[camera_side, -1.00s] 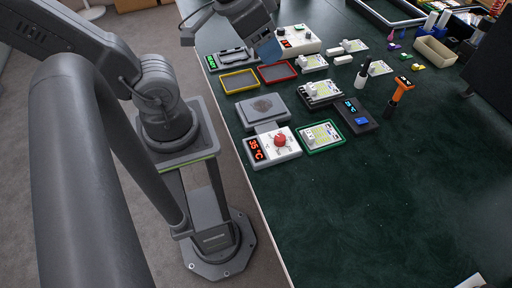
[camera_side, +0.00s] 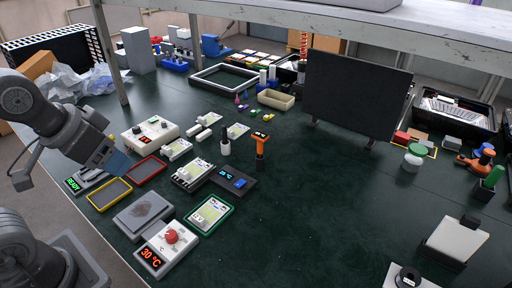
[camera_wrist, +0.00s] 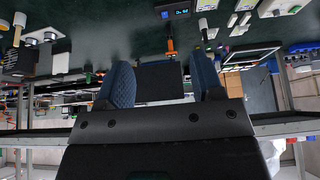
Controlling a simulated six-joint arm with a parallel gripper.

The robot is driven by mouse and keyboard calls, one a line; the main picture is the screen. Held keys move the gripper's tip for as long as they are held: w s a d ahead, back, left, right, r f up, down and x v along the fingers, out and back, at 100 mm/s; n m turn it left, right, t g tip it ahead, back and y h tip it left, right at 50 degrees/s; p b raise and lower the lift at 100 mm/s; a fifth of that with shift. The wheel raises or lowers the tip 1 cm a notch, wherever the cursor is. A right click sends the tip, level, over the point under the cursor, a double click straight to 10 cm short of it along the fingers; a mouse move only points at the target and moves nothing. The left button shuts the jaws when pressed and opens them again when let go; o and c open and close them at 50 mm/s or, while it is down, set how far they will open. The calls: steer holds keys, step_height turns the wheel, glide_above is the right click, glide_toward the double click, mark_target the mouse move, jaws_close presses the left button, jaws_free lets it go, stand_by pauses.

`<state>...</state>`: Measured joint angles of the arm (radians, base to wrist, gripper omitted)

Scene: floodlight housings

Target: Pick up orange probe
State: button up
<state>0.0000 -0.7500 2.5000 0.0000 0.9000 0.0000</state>
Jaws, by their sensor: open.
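The orange probe (camera_side: 261,146) stands upright on the dark green table in the side view, with a small display on its dark head. It also shows in the wrist view (camera_wrist: 170,46), beyond my fingers. My gripper (camera_side: 118,163) is at the left of the side view, above the area of the red and yellow trays and well apart from the probe. Its two blue-padded fingers (camera_wrist: 164,82) are spread in the wrist view, with nothing held between them.
A dark device with a blue display (camera_side: 233,180) lies near the probe. A black-and-white bottle (camera_side: 225,147) stands close to its left. A large black panel (camera_side: 355,95) stands behind right.

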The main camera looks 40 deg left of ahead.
steer(key=shift+c, duration=0.8)
steer(key=w+a+f+m+y, duration=0.5)
steer(key=w+m+y, duration=0.15)
steer(key=w, duration=0.25)
steer(key=w+a+f+m+y, duration=0.4)
steer(key=w+a+m+y, duration=0.1)
steer(key=w+m, duration=0.25)
steer(key=m+t+h, duration=0.2)
steer(key=m+t, duration=0.7)
steer(key=m, duration=0.4)
glide_toward(259, 150)
steer(key=s+a+r, duration=0.4)
steer(key=a+r, duration=0.2)
steer(key=a, duration=0.2)
steer(key=d+f+m+t+h, duration=0.1)
steer(key=f+m, duration=0.1)
steer(key=w+d+f+m+t+h, duration=0.1)
steer(key=d+f+m+h, duration=0.1)
steer(key=w+d+f+m+h, duration=0.1)
steer(key=d+f+m+h, duration=0.1)
steer(key=shift+d+t, duration=0.25)
steer(key=shift+t, duration=0.15)
steer(key=x, duration=1.3)
steer(key=shift+w+a+f, duration=0.15)
steer(key=shift+w+a, duration=0.05)
